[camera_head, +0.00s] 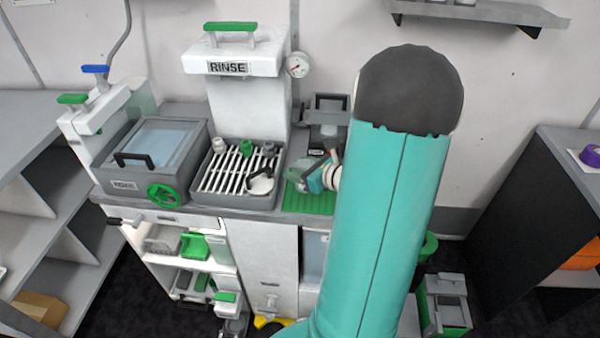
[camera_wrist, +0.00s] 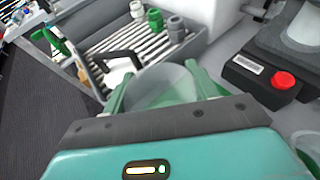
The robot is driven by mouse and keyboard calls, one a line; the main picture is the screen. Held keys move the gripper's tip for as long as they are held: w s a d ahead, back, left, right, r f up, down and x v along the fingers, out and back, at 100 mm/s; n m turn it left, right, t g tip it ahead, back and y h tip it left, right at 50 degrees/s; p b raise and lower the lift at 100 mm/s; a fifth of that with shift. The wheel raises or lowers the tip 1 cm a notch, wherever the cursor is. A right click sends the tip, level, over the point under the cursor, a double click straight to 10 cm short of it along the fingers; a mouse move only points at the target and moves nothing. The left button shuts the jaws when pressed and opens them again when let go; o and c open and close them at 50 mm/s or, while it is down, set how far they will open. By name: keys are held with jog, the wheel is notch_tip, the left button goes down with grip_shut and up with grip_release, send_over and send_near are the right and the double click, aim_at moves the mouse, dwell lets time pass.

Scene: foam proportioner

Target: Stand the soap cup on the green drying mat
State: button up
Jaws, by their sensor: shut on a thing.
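The soap cup (camera_wrist: 165,84), a clear see-through cup, sits between the two green fingers of my gripper (camera_wrist: 157,78) in the wrist view. My gripper is shut on it. In the head view the cup (camera_head: 296,170) shows as a pale, glassy shape at the left of my gripper (camera_head: 308,177), over the green drying mat (camera_head: 305,204). The mat lies on the counter right of the slatted rinse tray, partly hidden by my arm. The cup appears to be above the mat. I cannot tell whether its base touches the mat.
The slatted rinse tray (camera_head: 232,180) holds several small fittings and a white piece with a black handle (camera_head: 261,181). A dark block with a red button (camera_wrist: 284,80) is close at the right in the wrist view. The lidded basin (camera_head: 150,150) stands farther left.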

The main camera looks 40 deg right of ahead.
notch_tip(320, 180, down, 3)
jog(key=shift+w+d+f, duration=0.1)
jog(key=shift+f, duration=0.05)
jog(key=shift+w+f, duration=0.1)
jog(key=shift+w, duration=0.1)
jog(key=shift+s, duration=0.15)
jog(key=shift+f, duration=0.1)
jog(key=o, duration=1)
jog(key=shift+c, duration=0.2)
